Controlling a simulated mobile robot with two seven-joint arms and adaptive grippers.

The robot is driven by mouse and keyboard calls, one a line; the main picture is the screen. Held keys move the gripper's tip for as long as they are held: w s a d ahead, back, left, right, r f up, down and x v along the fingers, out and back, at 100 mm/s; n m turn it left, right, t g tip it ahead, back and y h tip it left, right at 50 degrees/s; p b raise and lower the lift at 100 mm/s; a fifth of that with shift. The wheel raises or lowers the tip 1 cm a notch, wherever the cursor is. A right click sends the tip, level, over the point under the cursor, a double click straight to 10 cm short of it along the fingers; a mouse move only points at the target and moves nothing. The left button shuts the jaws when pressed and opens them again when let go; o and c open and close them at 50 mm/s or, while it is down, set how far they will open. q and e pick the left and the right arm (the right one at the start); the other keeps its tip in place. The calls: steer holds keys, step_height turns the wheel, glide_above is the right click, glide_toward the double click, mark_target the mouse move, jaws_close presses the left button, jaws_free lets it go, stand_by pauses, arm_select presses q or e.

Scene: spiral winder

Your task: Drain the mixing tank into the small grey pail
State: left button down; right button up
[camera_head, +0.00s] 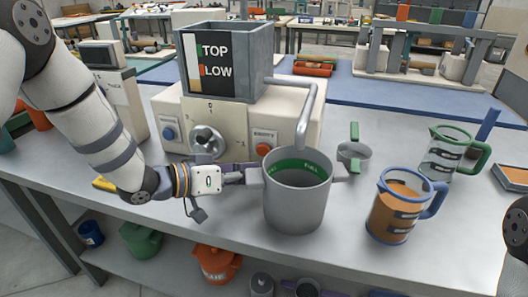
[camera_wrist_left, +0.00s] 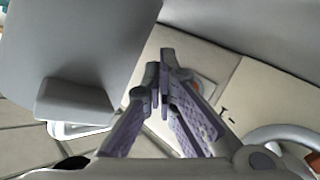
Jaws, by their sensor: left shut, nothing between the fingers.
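The mixing tank (camera_head: 228,62) is a grey square hopper on a cream machine base, with a gauge strip marked TOP and LOW. Its bent grey spout (camera_head: 312,105) comes down above the grey pail (camera_head: 297,205). The pail stands upright on the bench, with a green FULL band inside; I see no liquid in it. A dial (camera_head: 207,140), a blue button (camera_head: 169,133) and an orange button (camera_head: 263,149) are on the machine front. My left gripper (camera_head: 256,175) is shut and empty beside the pail's left side; its fingers (camera_wrist_left: 165,82) also show in the wrist view. My right gripper is out of view.
A blue-handled jug of orange-brown liquid (camera_head: 397,210) stands right of the pail. Pots sit on a lower shelf (camera_head: 175,275). The bench front is clear.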

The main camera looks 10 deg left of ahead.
mark_target(263, 150)
arm_select(q)
steer(key=w, duration=0.2)
steer(key=shift+w+d+f, duration=0.1)
steer(key=shift+w+f, duration=0.05)
steer(key=shift+w, duration=0.35)
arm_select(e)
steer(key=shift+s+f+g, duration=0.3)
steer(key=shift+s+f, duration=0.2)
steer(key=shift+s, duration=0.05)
arm_select(q)
steer(key=shift+r, duration=0.2)
stand_by(0.3)
steer(key=shift+w+b, duration=0.3)
steer(key=shift+w, duration=0.15)
steer(key=shift+w, duration=0.4)
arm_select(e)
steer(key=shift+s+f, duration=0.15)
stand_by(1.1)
arm_select(q)
steer(key=shift+s, duration=0.1)
stand_by(2.0)
steer(key=shift+s+r+p, duration=0.15)
steer(key=shift+s+p, duration=0.2)
steer(key=shift+s, duration=0.3)
steer(key=shift+s+f, duration=0.1)
steer(key=shift+f, duration=0.1)
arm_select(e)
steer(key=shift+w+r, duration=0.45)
